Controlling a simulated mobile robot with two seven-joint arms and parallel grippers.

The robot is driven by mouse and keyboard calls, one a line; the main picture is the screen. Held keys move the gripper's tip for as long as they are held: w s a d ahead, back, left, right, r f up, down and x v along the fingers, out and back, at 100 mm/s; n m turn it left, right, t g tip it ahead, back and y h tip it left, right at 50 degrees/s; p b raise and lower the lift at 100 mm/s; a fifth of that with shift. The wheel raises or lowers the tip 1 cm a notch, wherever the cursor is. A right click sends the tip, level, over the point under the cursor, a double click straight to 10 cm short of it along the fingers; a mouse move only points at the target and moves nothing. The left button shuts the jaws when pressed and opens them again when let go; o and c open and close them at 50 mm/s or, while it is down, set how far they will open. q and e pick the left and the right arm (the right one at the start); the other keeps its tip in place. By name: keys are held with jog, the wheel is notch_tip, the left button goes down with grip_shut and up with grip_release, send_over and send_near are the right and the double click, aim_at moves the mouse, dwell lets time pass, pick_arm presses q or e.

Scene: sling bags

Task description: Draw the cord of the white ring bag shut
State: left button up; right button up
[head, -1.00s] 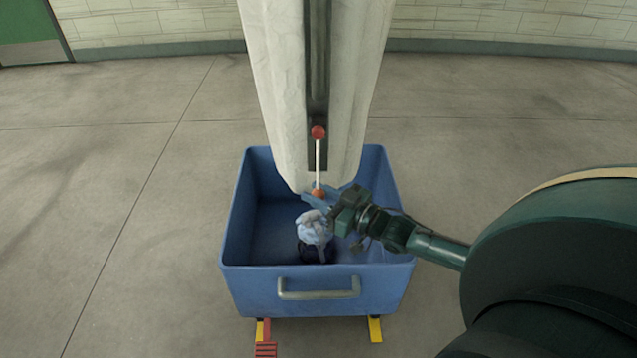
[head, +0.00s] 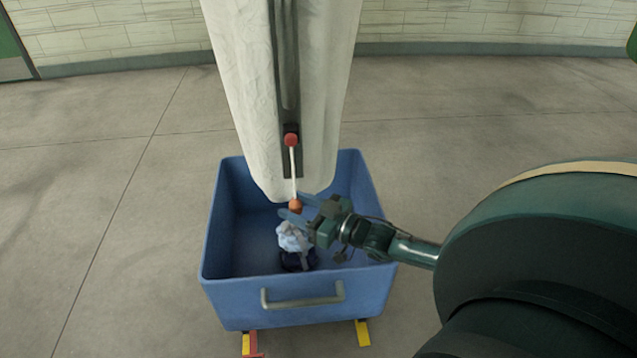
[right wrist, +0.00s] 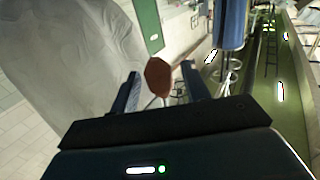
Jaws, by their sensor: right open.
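The white bag (head: 235,90) hangs in the upper middle of the head view, its top out of frame. A dark strip runs down its front to a red ball (head: 291,140). A thin pale cord (head: 293,170) drops from this ball to an orange-brown knob (head: 295,205) by the bag's lower end. My right gripper (head: 301,208) is open, its fingers on either side of the knob. In the right wrist view the knob (right wrist: 158,77) shows between the two spread fingers of the gripper (right wrist: 160,71), with gaps beside it. My left gripper is out of view.
A blue wheeled bin (head: 225,295) with a front handle stands below the bag. A pale blue and dark bundle (head: 293,240) lies in it. The grey floor (head: 90,190) around the bin is clear.

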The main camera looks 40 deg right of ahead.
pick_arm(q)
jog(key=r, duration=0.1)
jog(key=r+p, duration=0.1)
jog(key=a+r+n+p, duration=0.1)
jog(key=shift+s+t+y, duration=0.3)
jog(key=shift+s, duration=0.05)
pick_arm(e)
jog(key=v, duration=1.2)
jog(key=shift+s, duration=0.3)
jog(key=shift+d, duration=0.1)
